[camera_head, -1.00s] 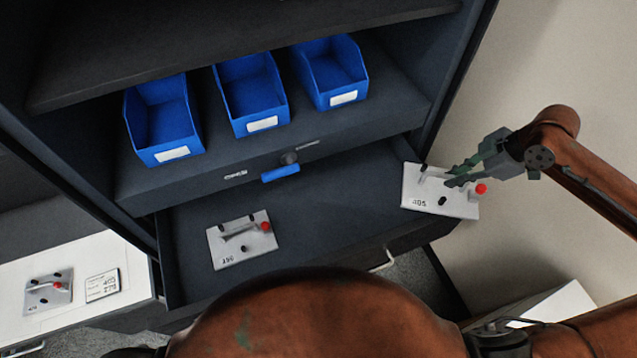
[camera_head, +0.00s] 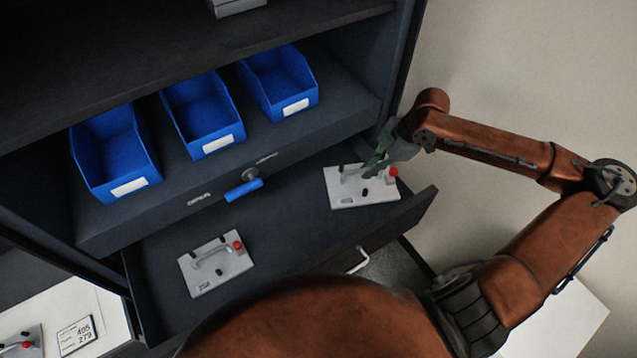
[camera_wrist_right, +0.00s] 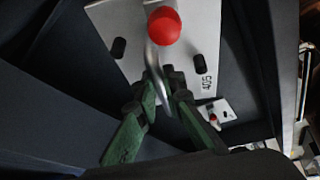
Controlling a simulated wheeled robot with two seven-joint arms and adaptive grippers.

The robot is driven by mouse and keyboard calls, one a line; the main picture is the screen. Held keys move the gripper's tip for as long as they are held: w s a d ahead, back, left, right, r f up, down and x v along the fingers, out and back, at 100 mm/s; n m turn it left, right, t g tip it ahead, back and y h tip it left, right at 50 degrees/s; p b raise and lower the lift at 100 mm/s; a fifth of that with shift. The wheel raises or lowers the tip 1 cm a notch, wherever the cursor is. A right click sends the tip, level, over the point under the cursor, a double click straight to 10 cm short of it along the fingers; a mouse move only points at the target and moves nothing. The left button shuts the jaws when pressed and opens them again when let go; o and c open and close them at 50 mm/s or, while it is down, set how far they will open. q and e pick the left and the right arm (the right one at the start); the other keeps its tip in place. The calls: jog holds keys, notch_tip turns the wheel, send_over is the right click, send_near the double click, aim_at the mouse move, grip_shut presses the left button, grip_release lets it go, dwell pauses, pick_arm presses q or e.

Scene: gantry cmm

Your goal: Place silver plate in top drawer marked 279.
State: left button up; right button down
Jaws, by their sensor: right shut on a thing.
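My right gripper (camera_head: 374,165) is shut on the handle of a silver plate (camera_head: 347,199) with a red knob. In the right wrist view the green fingers (camera_wrist_right: 160,95) close around the bent handle of this silver plate (camera_wrist_right: 205,30), marked 405. The plate is over the right end of the open dark drawer (camera_head: 290,222); I cannot tell if it touches the floor. A second silver plate (camera_head: 205,283) with a handle and red knob lies in the drawer's left part; its number is hard to read. My left gripper is out of view.
Three blue bins (camera_head: 115,160) stand on the shelf above. A blue latch (camera_head: 244,190) projects from the cabinet front behind the drawer. At lower left, another plate (camera_head: 22,343) and a card (camera_head: 76,335) reading 405 and 279 lie on a white surface. The drawer's middle is clear.

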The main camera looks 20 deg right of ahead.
aim_at(326, 176)
notch_tip(326, 176, down, 7)
jog(key=shift+a+f, duration=0.1)
jog(key=shift+f, duration=0.05)
jog(key=w+a, duration=0.1)
jog(key=a, duration=0.1)
jog(key=w+a+p, duration=0.1)
jog(key=w+a, duration=0.1)
jog(key=a, duration=0.1)
jog(key=w+a, duration=0.1)
jog(key=a, duration=0.1)
jog(key=shift+w+a+p, duration=0.15)
jog(key=shift+w+p, duration=0.05)
jog(key=shift+p, duration=0.15)
jog(key=shift+w+a+p, duration=0.15)
jog(key=shift+w+a, duration=0.2)
jog(key=shift+a, duration=0.3)
jog(key=shift+w+a+p, duration=0.2)
jog(key=shift+w+a, duration=0.2)
jog(key=shift+a, duration=0.2)
jog(key=shift+w+a+p, duration=0.15)
jog(key=shift+w+a, duration=0.2)
jog(key=shift+a, duration=0.3)
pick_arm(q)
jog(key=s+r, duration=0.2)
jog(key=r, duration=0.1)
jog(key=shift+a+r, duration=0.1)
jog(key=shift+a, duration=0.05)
pick_arm(e)
jog(key=shift+f, duration=0.75)
